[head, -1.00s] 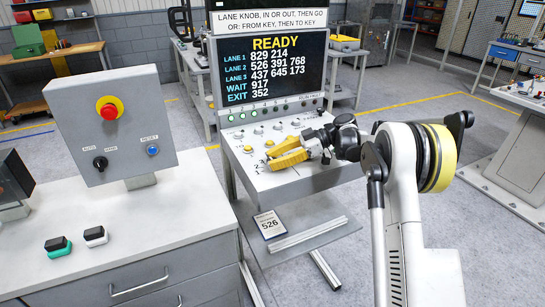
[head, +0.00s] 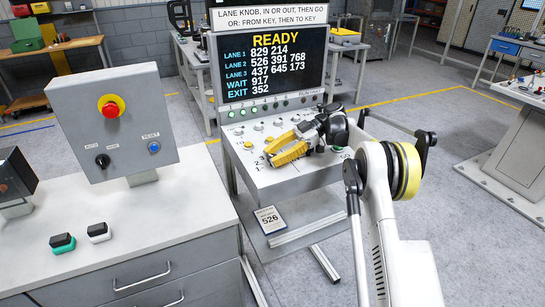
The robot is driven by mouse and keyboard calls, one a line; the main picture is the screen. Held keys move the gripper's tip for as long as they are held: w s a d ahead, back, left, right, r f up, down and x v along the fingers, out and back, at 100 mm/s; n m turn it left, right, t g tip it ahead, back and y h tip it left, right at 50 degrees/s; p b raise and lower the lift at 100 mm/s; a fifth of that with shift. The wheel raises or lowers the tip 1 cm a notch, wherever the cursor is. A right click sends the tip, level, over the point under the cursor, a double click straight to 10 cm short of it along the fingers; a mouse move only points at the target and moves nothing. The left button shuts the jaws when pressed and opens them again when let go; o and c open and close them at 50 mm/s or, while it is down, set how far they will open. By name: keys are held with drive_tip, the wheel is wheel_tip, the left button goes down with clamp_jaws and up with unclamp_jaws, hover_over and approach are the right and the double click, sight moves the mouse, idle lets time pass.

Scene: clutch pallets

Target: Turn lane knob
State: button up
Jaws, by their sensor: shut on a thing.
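The control desk (head: 300,181) carries a sloped white panel under a dark screen (head: 271,66) reading READY, with numbers for lanes 1 to 3, WAIT and EXIT. My gripper (head: 268,154) has yellow fingers and reaches in from the right, low over the panel's left part. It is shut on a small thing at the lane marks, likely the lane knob. The fingers hide the knob, so its pointing direction cannot be told.
Other small buttons (head: 249,144) sit around my fingers, with a row of green lights (head: 254,111) above. A card reading 526 (head: 269,219) lies on the shelf below. A grey box with a red stop button (head: 110,106) stands on the left cabinet. Floor is open at right.

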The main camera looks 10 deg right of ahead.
sight(272, 156)
drive_tip(key=o, duration=1.1)
drive_tip(key=shift+f, duration=0.1)
drive_tip(key=shift+o, duration=0.2)
wheel_tip(272, 156, up, 10)
drive_tip(key=shift+r, duration=0.1)
drive_tip(key=shift+o, duration=0.2)
